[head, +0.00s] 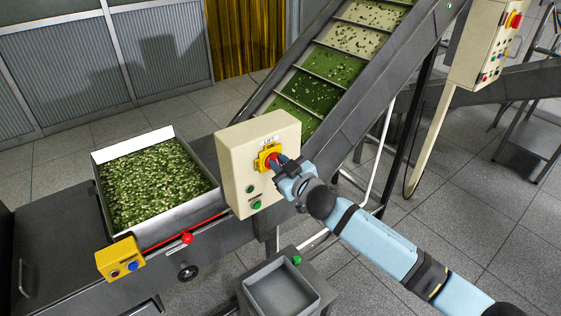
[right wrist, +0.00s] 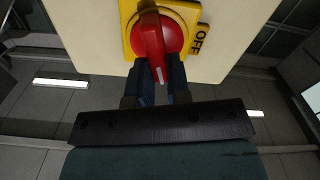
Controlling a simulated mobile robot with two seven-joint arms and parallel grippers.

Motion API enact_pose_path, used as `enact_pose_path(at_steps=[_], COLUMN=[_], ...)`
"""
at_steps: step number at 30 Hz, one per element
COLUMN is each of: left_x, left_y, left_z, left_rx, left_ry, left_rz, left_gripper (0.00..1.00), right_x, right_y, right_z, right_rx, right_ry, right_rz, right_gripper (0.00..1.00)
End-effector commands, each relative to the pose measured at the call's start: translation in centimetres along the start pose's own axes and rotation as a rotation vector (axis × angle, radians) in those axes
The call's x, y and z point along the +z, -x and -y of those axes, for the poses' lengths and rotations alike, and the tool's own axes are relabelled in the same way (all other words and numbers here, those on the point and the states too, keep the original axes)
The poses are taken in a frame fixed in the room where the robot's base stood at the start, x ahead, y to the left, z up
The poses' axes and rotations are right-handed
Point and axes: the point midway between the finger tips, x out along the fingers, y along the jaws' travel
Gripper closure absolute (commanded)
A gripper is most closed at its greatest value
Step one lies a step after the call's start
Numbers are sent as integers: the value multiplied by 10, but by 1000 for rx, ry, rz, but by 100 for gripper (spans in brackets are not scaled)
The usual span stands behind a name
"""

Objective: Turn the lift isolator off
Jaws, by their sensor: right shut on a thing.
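The lift isolator is a red rotary handle (right wrist: 153,38) on a yellow plate (right wrist: 128,14), set on a cream control box (head: 236,170). In the head view the yellow plate (head: 262,155) is partly covered by my gripper. My right gripper (head: 278,163) is at the handle, and its two dark fingers (right wrist: 160,84) are shut on the handle's end in the right wrist view. The handle's white mark points down between the fingers. The word OFF (right wrist: 199,39) is to the right of the handle, about a quarter turn from the mark. My left gripper is out of view.
A tray of green pieces (head: 95,160) stands left, with a yellow button box (head: 121,258) in front. The inclined conveyor (head: 352,85) rises behind. A grey bin (head: 251,291) stands below. Another control box (head: 480,45) is at upper right.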

Motion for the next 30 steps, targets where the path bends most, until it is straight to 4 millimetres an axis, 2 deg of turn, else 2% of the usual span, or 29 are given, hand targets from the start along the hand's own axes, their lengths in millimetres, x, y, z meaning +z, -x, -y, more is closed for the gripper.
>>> enact_pose_path(at_steps=[10, 30], left_x=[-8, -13], left_y=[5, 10], left_z=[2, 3], left_rx=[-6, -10], left_ry=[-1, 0], left_rz=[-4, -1], left_gripper=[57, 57], right_x=[0, 6], right_y=[0, 0], right_z=[5, 13], right_rx=[0, 0], right_ry=[329, 957], right_rz=[1, 0], right_gripper=[100, 100])
